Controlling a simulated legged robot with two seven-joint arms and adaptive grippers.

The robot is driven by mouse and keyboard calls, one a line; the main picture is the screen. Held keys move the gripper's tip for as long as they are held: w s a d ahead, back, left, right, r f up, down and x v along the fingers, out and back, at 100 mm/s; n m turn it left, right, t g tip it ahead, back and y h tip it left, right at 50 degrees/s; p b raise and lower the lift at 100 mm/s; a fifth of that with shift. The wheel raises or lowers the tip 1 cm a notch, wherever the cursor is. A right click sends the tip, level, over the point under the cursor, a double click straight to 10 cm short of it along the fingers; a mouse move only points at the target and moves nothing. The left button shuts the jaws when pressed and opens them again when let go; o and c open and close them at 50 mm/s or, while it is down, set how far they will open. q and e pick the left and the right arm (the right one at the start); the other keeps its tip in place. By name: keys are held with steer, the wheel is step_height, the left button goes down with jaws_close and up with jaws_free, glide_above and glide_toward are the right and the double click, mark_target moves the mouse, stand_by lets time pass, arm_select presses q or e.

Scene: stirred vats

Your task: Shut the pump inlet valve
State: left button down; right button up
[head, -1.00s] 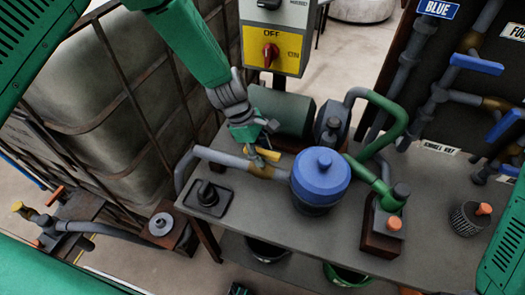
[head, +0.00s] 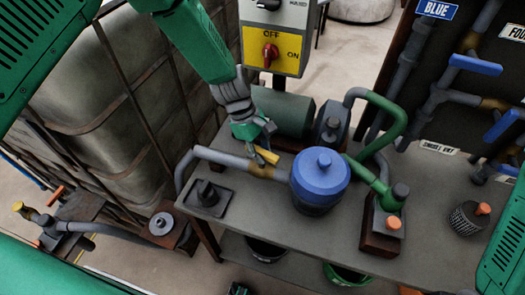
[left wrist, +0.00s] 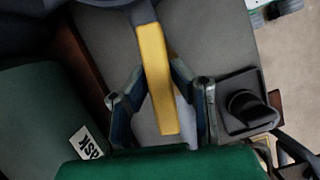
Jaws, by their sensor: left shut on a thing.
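The yellow valve handle (head: 267,156) sits on a brass valve body (head: 262,171) in the grey pipe (head: 225,158) that runs to the blue-lidded pot. In the head view the handle lies roughly along the pipe, at a slight slant. My left gripper (head: 257,146) has come down from above and is shut on the handle. In the left wrist view the yellow handle (left wrist: 158,85) passes between the two fingers of the left gripper (left wrist: 157,75). The fingers hide part of the valve in the head view.
The blue-lidded pot (head: 320,175) stands right of the valve, and a green motor (head: 283,112) is behind it. A black switch block (head: 207,193) is on the bench's left. A yellow panel with a red knob (head: 270,52) rises behind. The bench front (head: 290,235) is bare.

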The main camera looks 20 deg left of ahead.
arm_select(q)
steer(key=m, duration=0.2)
steer(key=m+g, duration=0.1)
steer(key=shift+w+m+y, duration=0.2)
steer(key=shift+m+y, duration=0.1)
steer(key=shift+m, duration=0.1)
steer(key=m+g+y, duration=0.1)
steer(key=m, duration=0.2)
steer(key=shift+m+b, duration=0.3)
steer(key=shift+b, duration=0.1)
steer(key=m, duration=0.2)
steer(key=m+g+y, duration=0.1)
steer(key=m, duration=0.1)
steer(key=shift+r+y+b, duration=0.1)
steer(key=shift+y+b, duration=0.2)
steer(key=shift+b, duration=0.05)
steer(key=shift+w+m+y, duration=0.1)
steer(key=shift+m+y, duration=0.5)
steer(key=shift+m, duration=1.4)
steer(key=shift+r, duration=0.1)
steer(key=c, duration=1.4)
jaws_free()
